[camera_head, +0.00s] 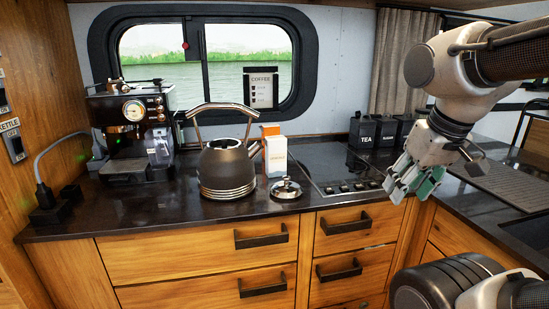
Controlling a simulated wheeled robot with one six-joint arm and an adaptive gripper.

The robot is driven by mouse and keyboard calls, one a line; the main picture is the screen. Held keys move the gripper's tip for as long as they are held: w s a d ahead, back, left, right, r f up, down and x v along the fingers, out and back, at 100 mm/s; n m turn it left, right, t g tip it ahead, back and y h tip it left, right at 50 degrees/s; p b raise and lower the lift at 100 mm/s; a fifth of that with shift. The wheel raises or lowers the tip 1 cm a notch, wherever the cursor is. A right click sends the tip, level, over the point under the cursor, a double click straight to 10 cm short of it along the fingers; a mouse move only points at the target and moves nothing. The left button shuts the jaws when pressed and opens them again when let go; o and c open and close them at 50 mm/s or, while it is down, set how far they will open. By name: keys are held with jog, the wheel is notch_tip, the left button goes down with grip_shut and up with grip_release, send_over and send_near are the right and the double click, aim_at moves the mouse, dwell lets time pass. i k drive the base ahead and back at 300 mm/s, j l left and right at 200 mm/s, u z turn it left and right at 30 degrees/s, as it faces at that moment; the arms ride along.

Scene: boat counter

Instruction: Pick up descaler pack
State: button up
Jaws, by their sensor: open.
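The descaler pack, seemingly the white and orange carton (275,156), stands upright on the dark counter just right of and slightly behind the kettle. Its small label is too blurred to read. The kettle hides part of its left side. My gripper (410,188) is open and empty at the right. It hangs above the counter near the right end of the hob, well apart from the carton.
The dark kettle (227,168) with a raised handle stands left of the carton. A metal lid (286,188) lies in front of it. A coffee machine (129,125) is at the left. Dark canisters (365,131) stand at the back right. The hob (345,165) is clear.

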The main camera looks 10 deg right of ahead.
aim_at(276, 146)
jog(key=i+j+u, duration=0.25)
jog(key=j, duration=0.3)
jog(key=i+j+u, duration=0.2)
jog(key=i+j, duration=0.3)
